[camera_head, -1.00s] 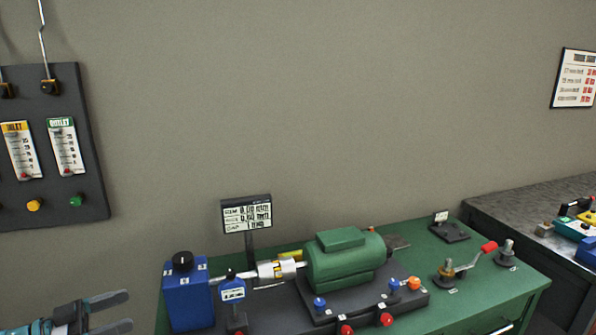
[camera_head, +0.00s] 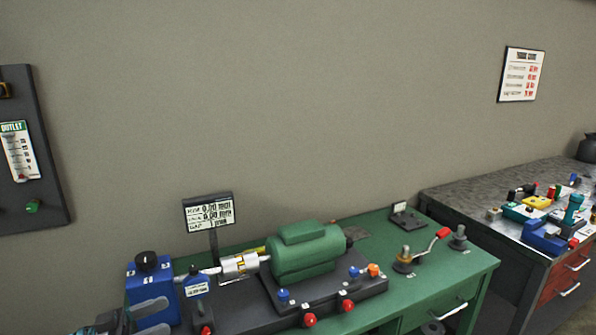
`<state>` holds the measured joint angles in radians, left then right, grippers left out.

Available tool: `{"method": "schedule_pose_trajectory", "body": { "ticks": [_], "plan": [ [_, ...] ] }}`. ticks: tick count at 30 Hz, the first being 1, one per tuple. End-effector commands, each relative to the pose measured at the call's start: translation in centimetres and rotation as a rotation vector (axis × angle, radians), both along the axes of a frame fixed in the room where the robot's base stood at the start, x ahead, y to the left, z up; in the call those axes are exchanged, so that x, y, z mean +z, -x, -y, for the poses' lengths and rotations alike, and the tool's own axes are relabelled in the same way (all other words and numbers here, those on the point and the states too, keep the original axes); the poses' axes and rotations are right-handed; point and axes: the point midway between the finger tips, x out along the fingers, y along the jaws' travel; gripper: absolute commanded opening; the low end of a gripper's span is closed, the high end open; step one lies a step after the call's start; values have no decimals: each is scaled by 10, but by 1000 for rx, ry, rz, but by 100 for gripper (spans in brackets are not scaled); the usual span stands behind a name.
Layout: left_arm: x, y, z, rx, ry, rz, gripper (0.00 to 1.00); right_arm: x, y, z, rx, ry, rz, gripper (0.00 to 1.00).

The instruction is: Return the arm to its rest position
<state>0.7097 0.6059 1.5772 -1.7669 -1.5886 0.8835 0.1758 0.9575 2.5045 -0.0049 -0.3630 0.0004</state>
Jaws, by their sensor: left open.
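My left gripper (camera_head: 152,318) shows at the bottom left of the head view. Its two grey fingers are apart with nothing seen between them, in front of the lower part of the blue box (camera_head: 150,280) with the black knob. I cannot tell whether it touches the box. Most of my left arm is out of view below. My right gripper is not in view. The green motor-like machine (camera_head: 306,254) sits on its dark base on the green bench (camera_head: 448,272), to the right of the gripper.
A small display (camera_head: 209,214) stands behind the machine. A crank with a red handle (camera_head: 424,248) is on the bench's right part. A second bench (camera_head: 470,192) with several tools stands at right. A dark panel (camera_head: 45,150) and a sign (camera_head: 521,74) are on the wall.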

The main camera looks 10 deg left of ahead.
Motion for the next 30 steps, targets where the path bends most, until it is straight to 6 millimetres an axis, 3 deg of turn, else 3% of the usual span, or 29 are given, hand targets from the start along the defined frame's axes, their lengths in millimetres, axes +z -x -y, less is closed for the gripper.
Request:
{"method": "schedule_pose_trajectory", "body": {
  "ticks": [1, 5, 8, 11, 14, 16, 18, 21, 24, 27, 30],
  "plan": [
    [-6, -8, 23, -18, 53, -23, 81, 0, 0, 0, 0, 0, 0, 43],
    [-30, -34, 86, 9, 196, -124, 81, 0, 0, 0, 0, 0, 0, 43],
    [-74, -50, 147, 102, 278, -292, 81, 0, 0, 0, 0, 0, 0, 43],
    [-140, -45, 199, 241, 264, -533, 81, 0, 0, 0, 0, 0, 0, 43],
    [-210, -13, 230, 366, 158, -783, 81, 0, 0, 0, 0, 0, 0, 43],
    [-255, 24, 242, 435, 52, -956, 81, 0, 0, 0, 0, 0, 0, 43],
    [-293, 68, 246, 490, -66, -1127, 81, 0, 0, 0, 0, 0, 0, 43],
    [-329, 132, 239, 547, -224, -1342, 81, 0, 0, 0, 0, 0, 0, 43],
    [-344, 186, 229, 567, -353, -1513, 81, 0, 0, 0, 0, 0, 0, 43],
    [-350, 221, 224, 551, -453, -1623, 81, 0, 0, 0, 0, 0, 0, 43],
    [-351, 233, 224, 494, -524, -1639, 81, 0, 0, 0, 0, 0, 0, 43]
  ]
}}
